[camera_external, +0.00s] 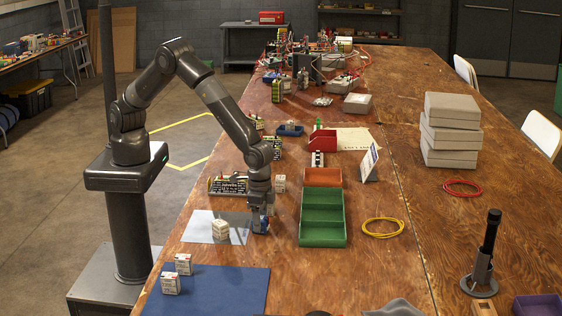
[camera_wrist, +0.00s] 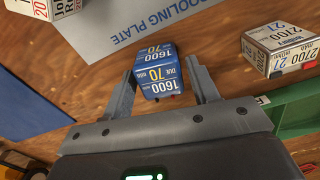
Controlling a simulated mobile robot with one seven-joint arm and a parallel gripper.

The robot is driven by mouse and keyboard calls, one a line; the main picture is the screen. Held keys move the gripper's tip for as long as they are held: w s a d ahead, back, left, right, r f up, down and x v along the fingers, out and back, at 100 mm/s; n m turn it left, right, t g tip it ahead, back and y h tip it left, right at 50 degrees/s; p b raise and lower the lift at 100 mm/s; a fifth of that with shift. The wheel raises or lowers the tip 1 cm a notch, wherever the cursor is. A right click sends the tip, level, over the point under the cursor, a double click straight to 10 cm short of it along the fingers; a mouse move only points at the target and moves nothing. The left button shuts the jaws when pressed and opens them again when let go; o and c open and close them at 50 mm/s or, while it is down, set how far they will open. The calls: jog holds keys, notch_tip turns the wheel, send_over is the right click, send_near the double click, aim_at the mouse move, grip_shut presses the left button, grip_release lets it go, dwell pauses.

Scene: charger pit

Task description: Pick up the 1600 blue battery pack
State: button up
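A white 2700 pack (camera_wrist: 283,48) stands to the right in the wrist view. Another white pack (camera_external: 220,229) sits on the cooling plate (camera_external: 198,229). A green bin (camera_external: 323,238) is close on the right.

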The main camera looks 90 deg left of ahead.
jog(key=c, duration=0.9)
jog(key=shift+r, duration=0.1)
